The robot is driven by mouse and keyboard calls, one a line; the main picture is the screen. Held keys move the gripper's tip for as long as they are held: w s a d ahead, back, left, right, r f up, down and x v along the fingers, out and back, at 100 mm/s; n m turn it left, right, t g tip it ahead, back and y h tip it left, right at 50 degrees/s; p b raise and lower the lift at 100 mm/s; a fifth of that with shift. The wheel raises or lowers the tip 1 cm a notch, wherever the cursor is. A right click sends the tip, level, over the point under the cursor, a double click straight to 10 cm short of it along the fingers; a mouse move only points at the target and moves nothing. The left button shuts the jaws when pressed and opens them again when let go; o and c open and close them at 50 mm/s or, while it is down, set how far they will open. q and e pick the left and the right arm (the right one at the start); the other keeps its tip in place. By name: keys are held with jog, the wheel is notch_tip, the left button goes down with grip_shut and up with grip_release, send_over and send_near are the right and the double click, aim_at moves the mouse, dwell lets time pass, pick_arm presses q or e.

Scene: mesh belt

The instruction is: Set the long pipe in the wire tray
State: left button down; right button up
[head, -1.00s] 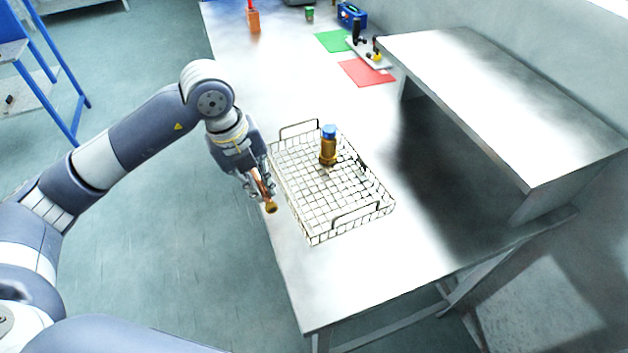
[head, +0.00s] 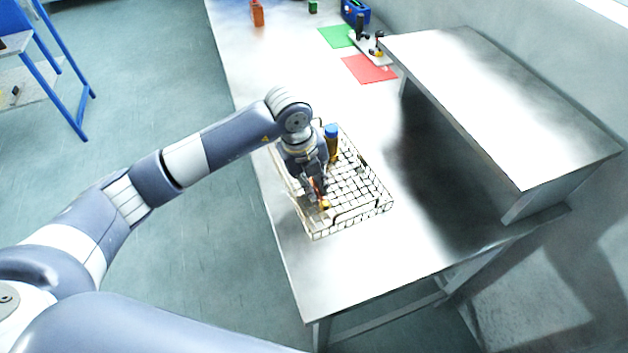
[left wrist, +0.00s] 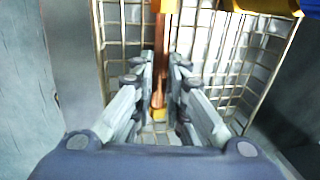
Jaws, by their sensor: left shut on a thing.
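The long pipe (head: 325,203) is a copper-coloured rod with a brass end. My left gripper (head: 318,188) is shut on it, over the wire tray (head: 368,188) on the steel table. In the left wrist view the pipe (left wrist: 159,88) runs between the fingers of the left gripper (left wrist: 161,68), with the tray's mesh (left wrist: 125,30) behind it. The gripper hides part of the pipe and of the tray's left side. I cannot tell whether the pipe touches the tray floor. My right gripper is not in view.
A brown-yellow cylinder with a blue top (head: 331,150) stands in the tray, close beside my left gripper. A raised steel shelf (head: 500,100) is to the right. Red (head: 369,69) and green (head: 336,37) mats lie farther back. The table's near end is clear.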

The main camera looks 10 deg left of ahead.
aim_at(306, 197)
pick_arm(q)
jog(key=shift+f, duration=0.1)
jog(key=c, duration=1.6)
grip_release()
jog(key=shift+r, duration=0.25)
notch_tip(306, 197, up, 12)
jog(key=s+a+b, duration=0.1)
jog(key=b, duration=0.1)
jog(key=shift+s+a+f, duration=0.25)
jog(key=shift+s+a, duration=0.05)
jog(key=shift+a, duration=0.1)
